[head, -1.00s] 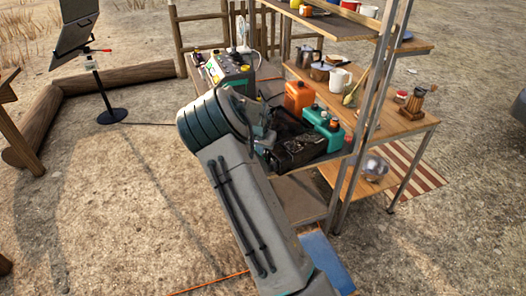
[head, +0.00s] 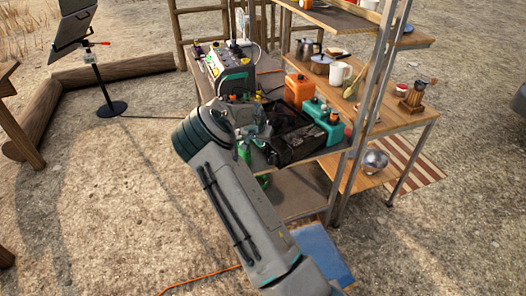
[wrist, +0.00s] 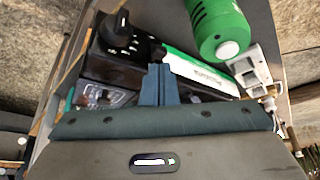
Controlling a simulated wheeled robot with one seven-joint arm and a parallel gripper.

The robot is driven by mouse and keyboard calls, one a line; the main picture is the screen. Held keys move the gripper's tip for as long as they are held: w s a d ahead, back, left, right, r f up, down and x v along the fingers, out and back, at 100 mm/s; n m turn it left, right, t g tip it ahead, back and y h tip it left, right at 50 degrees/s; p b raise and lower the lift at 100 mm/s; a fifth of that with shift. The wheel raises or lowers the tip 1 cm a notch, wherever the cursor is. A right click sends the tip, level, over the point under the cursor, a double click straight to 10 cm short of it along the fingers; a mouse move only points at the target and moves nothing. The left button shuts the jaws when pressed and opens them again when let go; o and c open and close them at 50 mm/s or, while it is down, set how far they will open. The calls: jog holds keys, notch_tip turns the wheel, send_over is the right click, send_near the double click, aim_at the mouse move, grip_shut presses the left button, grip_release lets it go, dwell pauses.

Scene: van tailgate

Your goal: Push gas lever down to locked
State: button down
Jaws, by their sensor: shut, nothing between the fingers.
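In the wrist view a black unit (wrist: 110,65) with a round black knob (wrist: 121,33) and a green-and-white strip (wrist: 200,72) lies ahead of my gripper. It looks like the gas stove, and a black stove-like unit (head: 296,145) shows on the shelf in the head view. I cannot pick out the gas lever for certain; it may be hidden by the fingers. My gripper (wrist: 158,72) is shut and empty, its tips over the unit's front, right of and below the knob. I cannot tell whether they touch it. In the head view my arm mostly hides the gripper.
A green cylinder (wrist: 220,28) and a white block (wrist: 252,68) are close to the right of the fingers. A grey device (head: 232,72) is farther back. A metal shelf post (head: 364,125) rises at the right.

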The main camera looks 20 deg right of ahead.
aim_at(263, 149)
jog(key=b+x, duration=0.1)
jog(key=x, duration=0.3)
jog(key=shift+d+f, duration=0.1)
jog(key=shift+f, duration=0.2)
notch_tip(263, 149, down, 2)
jog(key=shift+f+b, duration=0.1)
jog(key=shift+b, duration=0.95)
jog(key=shift+w+d+r, duration=0.1)
jog(key=shift+w+r, duration=0.05)
jog(key=shift+r, duration=0.2)
jog(key=shift+s+a+r, duration=0.25)
jog(key=shift+s+a, duration=0.3)
jog(key=shift+s, duration=0.05)
jog(key=shift+s+a+r, duration=0.2)
jog(key=shift+s+a, duration=0.35)
jog(key=shift+s, duration=0.1)
